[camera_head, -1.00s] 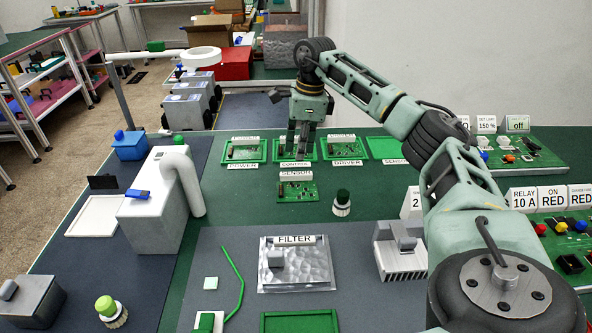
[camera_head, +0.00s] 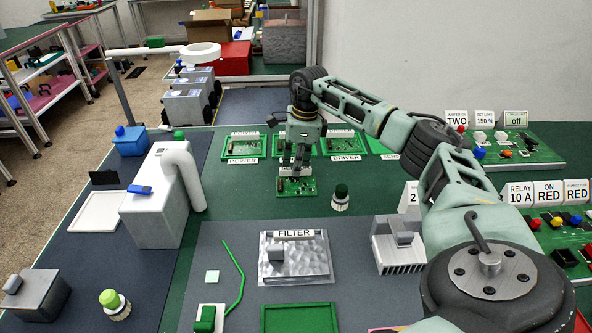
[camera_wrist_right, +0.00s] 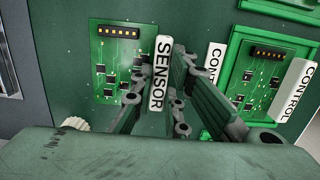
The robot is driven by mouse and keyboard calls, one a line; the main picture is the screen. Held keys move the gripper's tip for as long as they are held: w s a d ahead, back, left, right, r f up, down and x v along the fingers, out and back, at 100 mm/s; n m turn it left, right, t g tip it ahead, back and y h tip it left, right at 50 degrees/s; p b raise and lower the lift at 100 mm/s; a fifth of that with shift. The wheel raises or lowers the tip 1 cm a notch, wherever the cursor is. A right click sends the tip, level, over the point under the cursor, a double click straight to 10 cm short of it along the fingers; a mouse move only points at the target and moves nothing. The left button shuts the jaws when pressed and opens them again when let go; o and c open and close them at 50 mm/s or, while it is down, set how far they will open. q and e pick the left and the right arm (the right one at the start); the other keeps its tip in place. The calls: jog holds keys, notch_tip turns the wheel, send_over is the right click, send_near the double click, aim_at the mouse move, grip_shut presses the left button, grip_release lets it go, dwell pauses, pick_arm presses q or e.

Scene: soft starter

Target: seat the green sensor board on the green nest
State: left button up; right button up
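The green sensor board (camera_head: 296,188) lies flat on the green mat, in front of the row of nests, with its white SENSOR label along its back edge. My right gripper (camera_head: 293,164) points down over the board's back edge. In the right wrist view, the two fingers (camera_wrist_right: 158,97) stand apart on either side of the SENSOR label (camera_wrist_right: 160,72), with the board (camera_wrist_right: 113,72) beyond; I cannot tell whether they touch it. The green nest (camera_head: 373,146) at the right end of the row looks empty, partly hidden by my right arm. My left gripper is not in view.
Nests with the power board (camera_head: 243,148), control board (camera_wrist_right: 262,77) and driver board (camera_head: 343,144) stand close behind. The filter plate (camera_head: 318,259) and a finned heatsink (camera_head: 396,252) lie nearer.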

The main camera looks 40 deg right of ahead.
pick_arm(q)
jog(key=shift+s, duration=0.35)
pick_arm(e)
grip_shut()
jog(key=shift+r, duration=0.4)
jog(key=r, duration=0.2)
jog(key=d+r+b, duration=0.1)
jog(key=shift+s+r, duration=0.25)
jog(key=shift+r, duration=0.15)
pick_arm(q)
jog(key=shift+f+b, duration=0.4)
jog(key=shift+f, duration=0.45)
pick_arm(e)
jog(key=s+d+r, duration=0.6)
jog(key=s+d, duration=0.1)
jog(key=shift+d+r, duration=0.25)
jog(key=shift+d, duration=0.15)
